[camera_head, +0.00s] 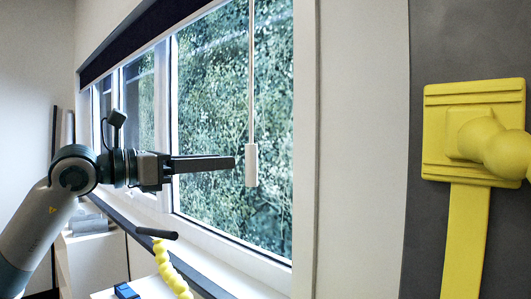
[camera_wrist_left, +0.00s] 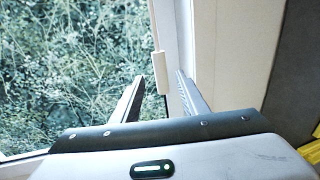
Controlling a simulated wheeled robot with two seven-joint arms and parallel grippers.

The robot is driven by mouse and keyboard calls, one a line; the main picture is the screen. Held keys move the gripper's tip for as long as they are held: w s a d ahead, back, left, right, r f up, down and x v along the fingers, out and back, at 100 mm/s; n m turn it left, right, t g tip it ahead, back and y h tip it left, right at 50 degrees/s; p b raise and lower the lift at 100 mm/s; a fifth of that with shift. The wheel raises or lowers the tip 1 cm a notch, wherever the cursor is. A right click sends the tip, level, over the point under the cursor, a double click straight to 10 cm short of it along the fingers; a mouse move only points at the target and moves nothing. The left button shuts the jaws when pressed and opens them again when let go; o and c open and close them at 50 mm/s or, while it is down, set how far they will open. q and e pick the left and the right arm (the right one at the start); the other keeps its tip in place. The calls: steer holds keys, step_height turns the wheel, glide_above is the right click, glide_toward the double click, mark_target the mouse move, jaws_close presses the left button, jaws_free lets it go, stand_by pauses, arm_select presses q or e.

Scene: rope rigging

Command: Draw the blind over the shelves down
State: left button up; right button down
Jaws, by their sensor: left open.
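A dark blind (camera_head: 140,36) is rolled up along the top of a window, and most of the glass is uncovered. A thin pale cord (camera_head: 252,75) hangs in front of the window and ends in a white pull handle (camera_head: 251,166). My left gripper (camera_head: 234,163) is level with the handle, its fingertips just left of it in the head view. In the left wrist view the handle (camera_wrist_left: 160,70) shows between the tips of the open fingers (camera_wrist_left: 159,77). I cannot tell whether they touch it. My right gripper is not in view.
A yellow bracket (camera_head: 474,105) with a rounded arm is on the dark panel at right. A yellow beaded piece (camera_head: 168,268) with a dark end rises at the bottom. The window sill (camera_head: 235,268) runs below the glass. White furniture (camera_head: 98,262) stands at lower left.

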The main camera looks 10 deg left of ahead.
arm_select(q)
steer(key=p+x, duration=0.6)
steer(key=x, duration=0.6)
steer(key=shift+w+d, duration=0.25)
jaws_close()
